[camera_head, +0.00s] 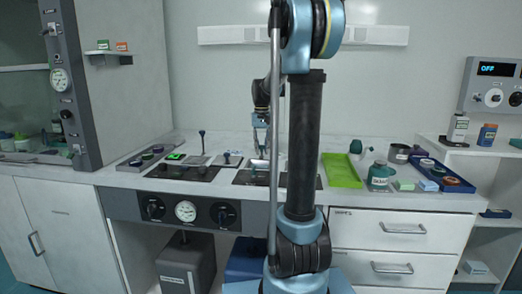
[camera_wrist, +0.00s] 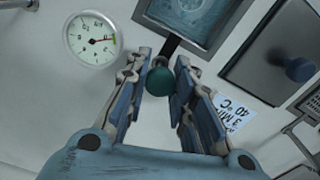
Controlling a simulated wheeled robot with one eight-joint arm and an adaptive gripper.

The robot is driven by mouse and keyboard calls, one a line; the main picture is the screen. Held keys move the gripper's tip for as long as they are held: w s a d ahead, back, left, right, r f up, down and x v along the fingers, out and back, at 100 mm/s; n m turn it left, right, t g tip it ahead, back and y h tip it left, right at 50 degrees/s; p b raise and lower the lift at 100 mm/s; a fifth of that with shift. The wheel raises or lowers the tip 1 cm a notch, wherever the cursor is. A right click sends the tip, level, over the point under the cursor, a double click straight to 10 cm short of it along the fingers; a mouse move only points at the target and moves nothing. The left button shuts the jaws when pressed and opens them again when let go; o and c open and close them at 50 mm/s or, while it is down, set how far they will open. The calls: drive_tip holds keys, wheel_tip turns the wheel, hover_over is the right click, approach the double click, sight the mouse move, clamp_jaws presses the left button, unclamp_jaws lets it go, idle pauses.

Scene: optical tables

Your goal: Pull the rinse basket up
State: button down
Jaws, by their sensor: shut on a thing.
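The rinse basket's handle ends in a round teal knob (camera_wrist: 159,82), with a dark flat stem leading up to a dark-framed square opening (camera_wrist: 207,42) in the bench. My gripper (camera_wrist: 160,76) has its fingers on both sides of the knob and is shut on it. In the head view my gripper (camera_head: 261,122) points down over the dark wells at the middle of the bench. My own arm column hides much of that area, and the basket itself cannot be made out clearly there.
A dark lid with a round knob (camera_wrist: 300,69) and a "3 MIN 40°C" label (camera_wrist: 231,113) lie close by. A round gauge (camera_wrist: 92,39) is at the left. A green tray (camera_head: 341,171) and a teal bottle (camera_head: 380,176) stand on the bench's right.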

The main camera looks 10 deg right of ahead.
drive_tip(key=shift+w+r, duration=0.15)
drive_tip(key=shift+r, duration=2.95)
drive_tip(key=c, duration=1.3)
unclamp_jaws()
drive_tip(key=shift+c, duration=0.2)
drive_tip(key=shift+r, duration=0.1)
wheel_tip(320, 180, up, 12)
